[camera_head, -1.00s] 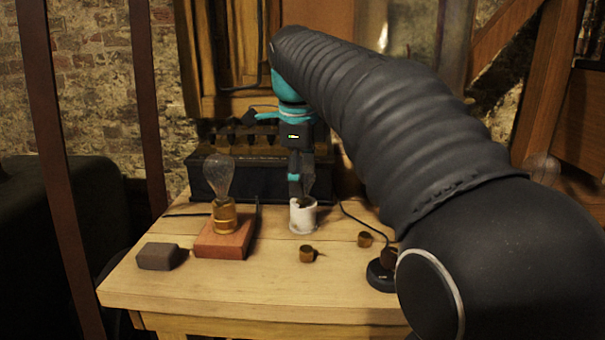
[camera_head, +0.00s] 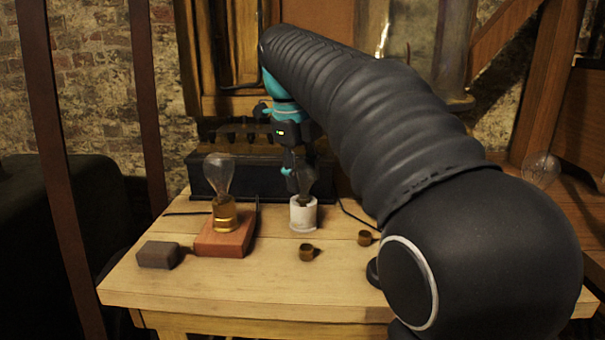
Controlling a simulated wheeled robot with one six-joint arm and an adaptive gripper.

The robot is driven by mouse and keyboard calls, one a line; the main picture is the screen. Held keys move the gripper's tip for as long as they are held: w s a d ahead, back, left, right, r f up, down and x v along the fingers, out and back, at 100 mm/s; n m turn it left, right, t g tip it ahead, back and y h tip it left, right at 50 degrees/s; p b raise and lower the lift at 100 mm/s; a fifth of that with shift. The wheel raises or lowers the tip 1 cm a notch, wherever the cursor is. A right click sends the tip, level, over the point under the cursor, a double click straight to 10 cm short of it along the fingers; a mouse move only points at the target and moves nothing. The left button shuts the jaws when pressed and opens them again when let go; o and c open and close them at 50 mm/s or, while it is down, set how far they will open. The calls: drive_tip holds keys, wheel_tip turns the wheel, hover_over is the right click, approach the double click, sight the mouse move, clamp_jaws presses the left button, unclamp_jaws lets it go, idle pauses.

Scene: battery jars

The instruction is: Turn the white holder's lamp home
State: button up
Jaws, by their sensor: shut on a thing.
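The white holder (camera_head: 303,216) stands upright on the wooden table. Its lamp (camera_head: 306,182), a clear glass bulb with a dark inside, stands in the top of the holder; its base is hidden by the rim. My gripper (camera_head: 292,182) comes down from above and behind, at the lamp's left side, and is shut on the lamp's glass. The far finger is partly hidden behind the glass, and how far the lamp is seated cannot be seen.
Left of the holder, another bulb (camera_head: 221,178) stands in a brass socket on a reddish wooden block (camera_head: 226,240). A dark grey block (camera_head: 158,255) and two small brass caps, one here (camera_head: 307,252), lie nearby. A long black box (camera_head: 240,177) is behind. The table front is clear.

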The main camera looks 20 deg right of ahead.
drive_tip(key=o, duration=1.1)
drive_tip(key=shift+c, duration=0.2)
